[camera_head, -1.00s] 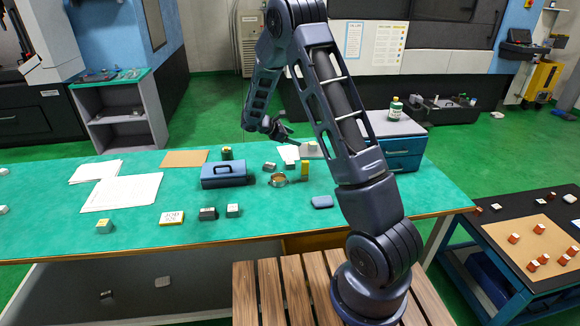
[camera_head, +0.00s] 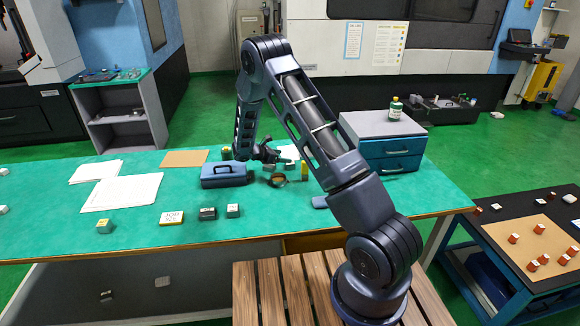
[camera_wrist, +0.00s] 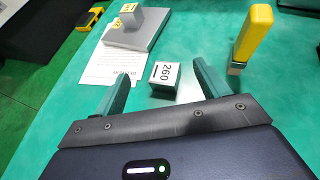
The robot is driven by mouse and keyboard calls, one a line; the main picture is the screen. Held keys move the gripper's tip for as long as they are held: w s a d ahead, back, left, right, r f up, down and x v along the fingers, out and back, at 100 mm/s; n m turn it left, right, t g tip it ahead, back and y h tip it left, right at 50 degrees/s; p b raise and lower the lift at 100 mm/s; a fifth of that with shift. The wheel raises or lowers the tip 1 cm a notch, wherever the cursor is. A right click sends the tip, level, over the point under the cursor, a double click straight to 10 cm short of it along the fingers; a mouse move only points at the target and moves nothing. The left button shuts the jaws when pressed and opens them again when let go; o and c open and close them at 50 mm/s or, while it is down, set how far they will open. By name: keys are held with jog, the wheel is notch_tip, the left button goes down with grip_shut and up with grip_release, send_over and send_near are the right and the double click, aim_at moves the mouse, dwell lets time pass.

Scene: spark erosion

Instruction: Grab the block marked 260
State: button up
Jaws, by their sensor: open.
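The block marked 260 (camera_wrist: 164,80) stands on the green table top (camera_wrist: 196,47) in the wrist view. The block shows between and slightly beyond the fingers, with nothing held. In the head view my gripper (camera_head: 274,156) is low over the middle of the table, and I cannot read the block there.
A yellow-handled tool (camera_wrist: 254,35) stands right of the block. A grey plate with a small block (camera_wrist: 137,30) and a printed sheet (camera_wrist: 113,66) lie beyond it. In the head view, a blue box (camera_head: 224,174) and a brass ring (camera_head: 276,180) are near my gripper.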

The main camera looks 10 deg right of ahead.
aim_at(290, 165)
jog(key=f, duration=0.1)
jog(key=d+f, duration=0.1)
jog(key=f, duration=0.1)
jog(key=shift+w+d+f, duration=0.55)
jog(key=shift+d+f, duration=0.05)
jog(key=shift+d, duration=0.15)
grip_shut()
